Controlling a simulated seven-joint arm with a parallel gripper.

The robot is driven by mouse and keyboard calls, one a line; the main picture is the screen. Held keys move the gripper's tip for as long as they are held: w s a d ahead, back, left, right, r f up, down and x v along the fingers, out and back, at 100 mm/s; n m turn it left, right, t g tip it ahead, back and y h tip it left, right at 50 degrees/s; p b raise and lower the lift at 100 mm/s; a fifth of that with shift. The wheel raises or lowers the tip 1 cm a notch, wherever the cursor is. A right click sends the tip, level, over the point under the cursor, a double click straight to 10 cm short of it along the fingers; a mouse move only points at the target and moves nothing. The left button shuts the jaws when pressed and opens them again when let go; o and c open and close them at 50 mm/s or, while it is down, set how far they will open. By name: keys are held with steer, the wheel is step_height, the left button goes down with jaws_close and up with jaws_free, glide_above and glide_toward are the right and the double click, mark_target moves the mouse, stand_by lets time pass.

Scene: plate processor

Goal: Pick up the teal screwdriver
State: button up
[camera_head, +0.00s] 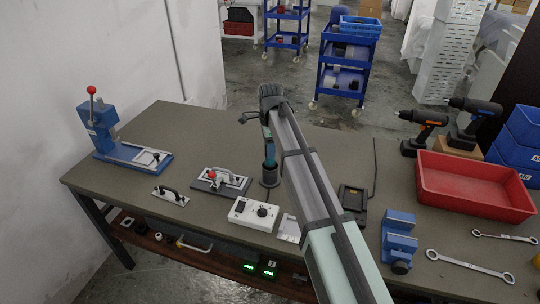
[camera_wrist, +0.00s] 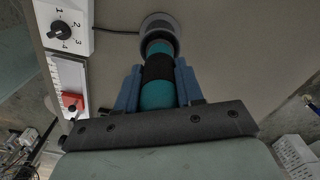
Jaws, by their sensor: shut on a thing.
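The teal screwdriver (camera_head: 268,148) stands upright over a dark round stand (camera_head: 269,177) near the middle of the table. In the wrist view, its teal and black handle (camera_wrist: 158,92) lies between the two blue fingers of my gripper (camera_wrist: 158,78). My gripper (camera_head: 266,116) is shut on the handle from above. The far end of the screwdriver meets the grey round stand (camera_wrist: 158,28). The shaft is hidden, and I cannot tell whether it is still seated in the stand.
A white dial box (camera_head: 253,213) stands just in front of the stand, with a cable running beside it. A toggle-clamp plate (camera_head: 221,182) lies to the left. A blue press (camera_head: 108,130) stands further left. A red tray (camera_head: 475,187) and drills (camera_head: 424,128) occupy the right side.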

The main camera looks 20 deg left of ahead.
jaws_close()
step_height(320, 180, up, 9)
steer(key=shift+f, duration=0.1)
steer(key=shift+a+r, duration=0.15)
steer(key=shift+r, duration=0.2)
steer(key=s+a, duration=0.2)
steer(key=a, duration=0.9)
steer(key=s+a, duration=0.3)
steer(key=a, duration=0.9)
steer(key=shift+s+f, duration=0.15)
steer(key=shift+s, duration=0.1)
